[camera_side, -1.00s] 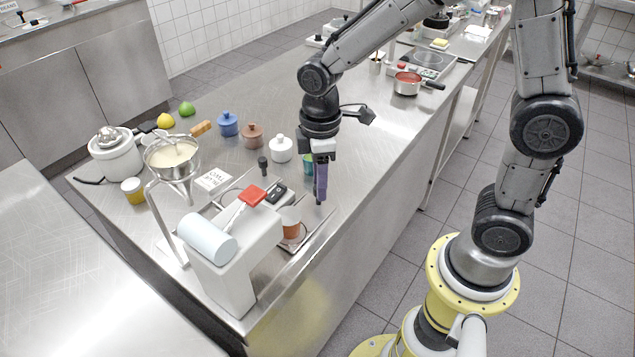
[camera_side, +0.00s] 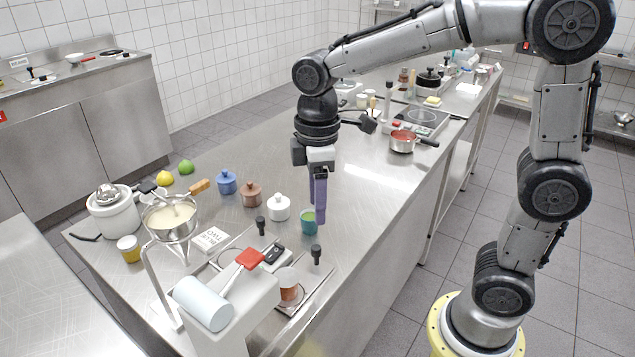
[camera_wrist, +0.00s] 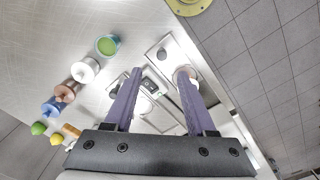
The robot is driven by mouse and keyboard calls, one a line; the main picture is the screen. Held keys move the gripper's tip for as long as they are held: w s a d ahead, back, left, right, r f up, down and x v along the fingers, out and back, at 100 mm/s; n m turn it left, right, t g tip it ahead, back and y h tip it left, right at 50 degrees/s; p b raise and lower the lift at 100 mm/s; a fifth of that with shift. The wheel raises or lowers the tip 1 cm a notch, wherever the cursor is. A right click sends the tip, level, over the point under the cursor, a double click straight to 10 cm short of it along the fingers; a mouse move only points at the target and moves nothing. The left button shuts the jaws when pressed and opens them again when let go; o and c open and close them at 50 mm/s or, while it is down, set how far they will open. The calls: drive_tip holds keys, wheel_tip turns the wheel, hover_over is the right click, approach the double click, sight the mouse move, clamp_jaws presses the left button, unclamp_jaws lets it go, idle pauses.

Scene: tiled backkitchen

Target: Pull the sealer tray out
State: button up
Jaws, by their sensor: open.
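The sealer tray (camera_side: 318,284) is a flat metal tray at the front edge of the counter, beside the white sealer (camera_side: 237,318). A brown-orange cup (camera_side: 288,291) sits in it, and a black knob (camera_side: 316,254) stands upright at its far end. In the wrist view my gripper (camera_wrist: 161,72) is open and empty. The sealer's red-handled lever (camera_side: 250,259) is raised.
A green cup (camera_side: 309,226) stands close by my fingers. White (camera_side: 279,208), brown (camera_side: 251,195) and blue (camera_side: 226,183) pots stand left of it. A second black knob (camera_side: 260,226) and a funnel stand (camera_side: 171,222) are left. The counter right of my gripper is clear.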

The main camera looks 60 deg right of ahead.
drive_tip(key=shift+r, duration=1.9)
drive_tip(key=s+d+r+m+t, duration=0.2)
drive_tip(key=s+d+r+t, duration=0.15)
drive_tip(key=s, duration=0.45)
drive_tip(key=s+d+f+m+t, duration=0.1)
drive_tip(key=s+f+m+t, duration=0.1)
drive_tip(key=s+f+m, duration=0.3)
drive_tip(key=shift+s+d+m, duration=0.25)
drive_tip(key=shift+s+m, duration=0.75)
drive_tip(key=shift+s, duration=0.05)
